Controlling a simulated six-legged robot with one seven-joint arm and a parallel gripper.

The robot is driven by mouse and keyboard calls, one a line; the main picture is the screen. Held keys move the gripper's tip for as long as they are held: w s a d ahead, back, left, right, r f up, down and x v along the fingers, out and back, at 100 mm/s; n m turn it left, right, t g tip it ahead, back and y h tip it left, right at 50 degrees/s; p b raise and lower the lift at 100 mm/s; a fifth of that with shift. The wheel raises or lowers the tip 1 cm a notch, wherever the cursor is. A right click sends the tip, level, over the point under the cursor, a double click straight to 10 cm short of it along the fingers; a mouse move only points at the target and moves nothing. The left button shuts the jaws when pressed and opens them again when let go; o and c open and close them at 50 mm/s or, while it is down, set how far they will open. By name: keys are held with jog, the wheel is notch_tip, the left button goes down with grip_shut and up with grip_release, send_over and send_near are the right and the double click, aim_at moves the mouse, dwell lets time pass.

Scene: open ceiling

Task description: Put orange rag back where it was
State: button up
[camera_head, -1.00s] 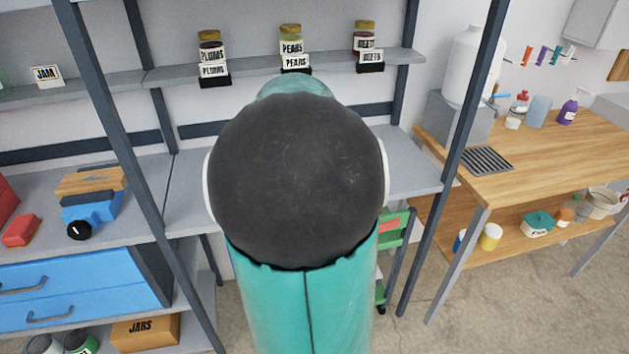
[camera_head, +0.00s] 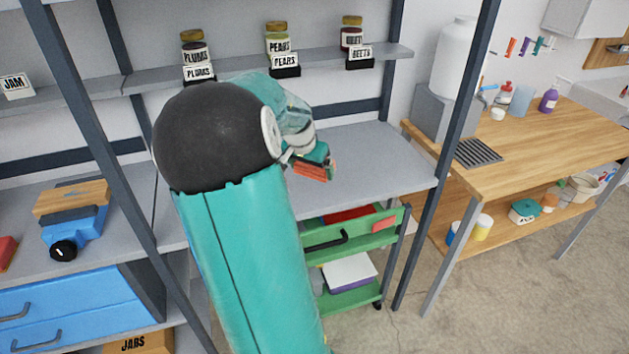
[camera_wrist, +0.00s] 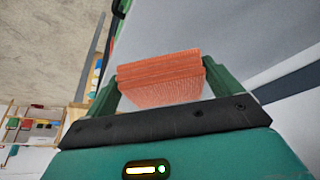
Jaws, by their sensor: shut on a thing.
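My gripper (camera_head: 318,168) is in front of the grey shelving, above the level of the middle shelf, right of my arm's dark joint. It is shut on the orange rag (camera_head: 311,172), a small folded block. In the wrist view the orange rag (camera_wrist: 160,78) sits between the two green fingers, ribbed and layered. A green cart (camera_head: 345,235) stands below, partly under the shelf, with something red in its upper tray. My arm hides part of the shelf and cart.
Labelled jars of plums, pears (camera_head: 278,45) and beets stand on the upper shelf. The middle shelf (camera_head: 375,150) is bare at right. A dark shelf post (camera_head: 440,165) stands between it and the wooden workbench (camera_head: 540,150). Blue drawers (camera_head: 75,305) are at lower left.

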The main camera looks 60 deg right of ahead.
send_over(317, 187)
jog(key=a, duration=0.1)
notch_tip(317, 187, down, 6)
jog(key=shift+s+a+f, duration=0.1)
jog(key=shift+f, duration=1.6)
jog(key=shift+f, duration=0.15)
jog(key=o, duration=0.7)
jog(key=shift+o, duration=0.2)
